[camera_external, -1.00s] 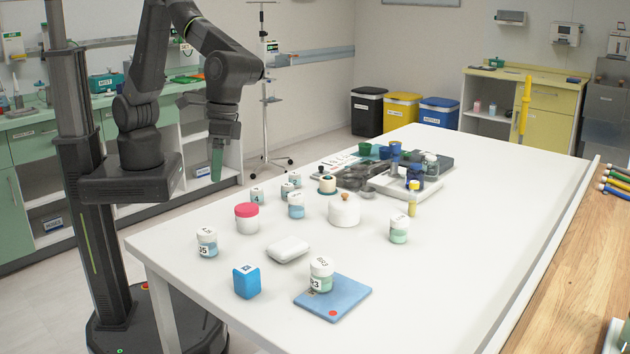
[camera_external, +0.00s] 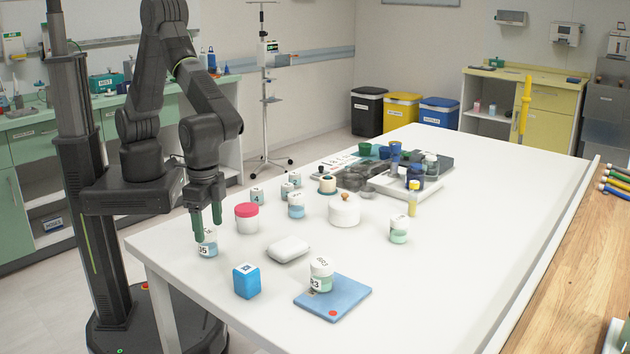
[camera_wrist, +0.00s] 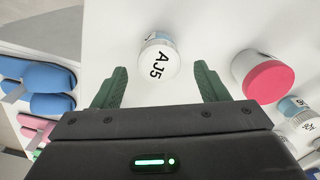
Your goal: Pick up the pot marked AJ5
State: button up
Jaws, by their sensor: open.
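The pot marked AJ5 (camera_wrist: 158,62) is a small jar with a white lid, and its black marking reads clearly in the wrist view. In the external view the pot (camera_external: 207,247) stands upright near the table's left edge, its top partly hidden by my fingers. My gripper (camera_external: 207,229) points down at the pot, with its green fingers open. In the wrist view the gripper (camera_wrist: 158,85) has one finger on each side, and the pot sits between and just beyond the fingertips. I cannot tell whether a finger touches it.
A pot with a pink-red lid (camera_external: 247,219) stands to the right of it. The table's right side (camera_external: 470,230) is clear.

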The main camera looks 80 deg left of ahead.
aim_at(207, 231)
jog(key=f, duration=0.2)
jog(key=f+p, duration=0.1)
jog(key=shift+s+f, duration=0.25)
jog(key=shift+f, duration=0.75)
jog(key=shift+c, duration=0.5)
jog(key=c, duration=1)
